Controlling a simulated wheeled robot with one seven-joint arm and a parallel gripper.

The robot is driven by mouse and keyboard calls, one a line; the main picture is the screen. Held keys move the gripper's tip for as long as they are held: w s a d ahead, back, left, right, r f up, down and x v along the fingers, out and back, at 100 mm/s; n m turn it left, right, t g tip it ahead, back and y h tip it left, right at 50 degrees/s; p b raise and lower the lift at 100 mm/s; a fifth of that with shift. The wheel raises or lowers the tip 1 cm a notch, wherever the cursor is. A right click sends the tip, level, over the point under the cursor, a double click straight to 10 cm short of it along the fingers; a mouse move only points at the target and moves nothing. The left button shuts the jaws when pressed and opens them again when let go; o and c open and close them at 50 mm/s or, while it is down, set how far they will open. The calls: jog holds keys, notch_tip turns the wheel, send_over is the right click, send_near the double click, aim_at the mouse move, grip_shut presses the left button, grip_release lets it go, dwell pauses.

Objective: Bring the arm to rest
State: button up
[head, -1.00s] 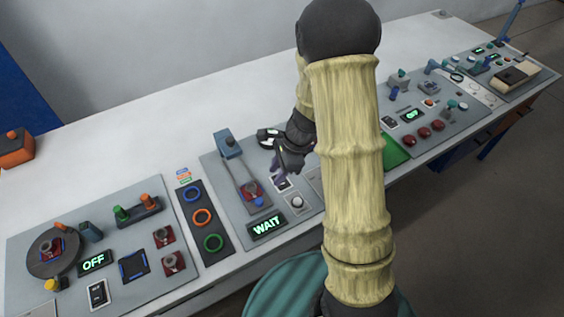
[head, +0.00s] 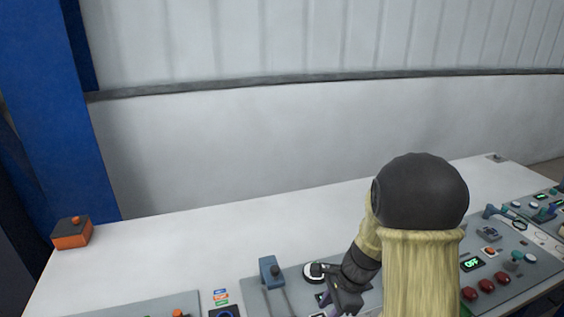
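My arm rises from the bottom right of the head view, with a black joint and a pale yellow sleeve. My gripper (head: 335,304) is low over the grey control panel (head: 298,277), close to the bottom edge of the picture. Its fingers are partly cut off and dark, so I cannot tell whether they are open or shut. A round black-and-white part (head: 314,271) lies just beyond it on the panel. A blue block with a rail (head: 270,270) stands to its left.
An orange and black box (head: 72,233) stands at the far left of the white table (head: 200,245). Panels with red buttons (head: 486,286) and a lit green OFF display (head: 472,264) lie to the right. The table's back strip is clear, up to the grey wall.

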jog(key=s+d+r+n+t+h, duration=0.2)
jog(key=s+r+n+h, duration=0.2)
jog(key=n, duration=1.2)
jog(key=s+r, duration=0.3)
jog(key=s, duration=0.2)
jog(key=shift+s+r+t, duration=0.15)
jog(key=shift+s+t, duration=0.1)
jog(key=shift+t, duration=0.15)
